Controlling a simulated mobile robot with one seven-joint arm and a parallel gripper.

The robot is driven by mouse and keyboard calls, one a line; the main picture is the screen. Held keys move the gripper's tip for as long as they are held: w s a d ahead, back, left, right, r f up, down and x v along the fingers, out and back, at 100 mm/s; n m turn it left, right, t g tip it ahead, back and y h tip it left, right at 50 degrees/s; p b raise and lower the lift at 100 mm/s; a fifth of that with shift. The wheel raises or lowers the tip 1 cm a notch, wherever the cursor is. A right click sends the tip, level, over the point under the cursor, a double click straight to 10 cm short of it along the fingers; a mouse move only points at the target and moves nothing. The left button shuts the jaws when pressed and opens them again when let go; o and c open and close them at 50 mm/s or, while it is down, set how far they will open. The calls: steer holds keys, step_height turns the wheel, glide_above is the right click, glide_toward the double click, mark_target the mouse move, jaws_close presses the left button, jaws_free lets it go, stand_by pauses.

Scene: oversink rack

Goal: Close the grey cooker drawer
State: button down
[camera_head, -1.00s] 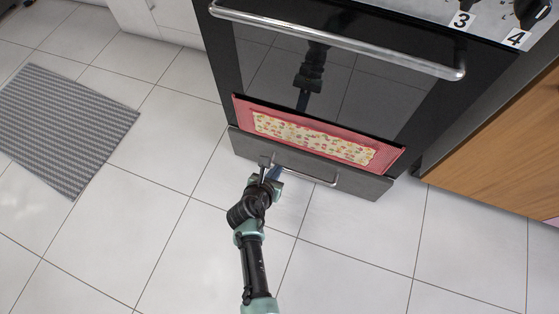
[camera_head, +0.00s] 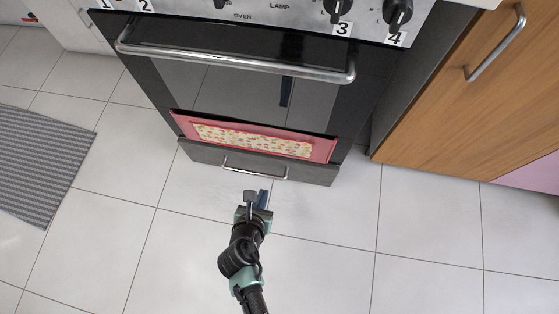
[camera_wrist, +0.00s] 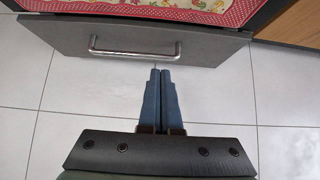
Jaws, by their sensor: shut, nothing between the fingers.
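The grey cooker drawer (camera_head: 205,155) is at the bottom of the black cooker. It stands out from the cooker front, and a red patterned item (camera_head: 255,140) shows in its open top. The drawer's metal bar handle (camera_head: 255,172) faces me. In the wrist view the drawer front (camera_wrist: 220,48) and handle (camera_wrist: 134,53) lie beyond my fingertips. My gripper (camera_head: 257,194) is shut and empty, low in front of the handle and slightly right of its middle. In the wrist view my fingertips (camera_wrist: 160,70) appear just below the handle's right part; I cannot tell whether they touch.
The oven door handle (camera_head: 235,62) juts out above the drawer. A wooden cabinet (camera_head: 450,110) with a metal handle stands on the right. A grey mat (camera_head: 40,165) lies on the left. The tiled floor in front is clear.

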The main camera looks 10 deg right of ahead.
steer(key=b, duration=0.9)
glide_toward(274, 162)
steer(key=x, duration=0.5)
steer(key=shift+s+a+f, duration=0.1)
steer(key=shift+s+f, duration=0.05)
steer(key=shift+f, duration=0.15)
steer(key=shift+w+r, duration=0.1)
steer(key=shift+w, duration=0.3)
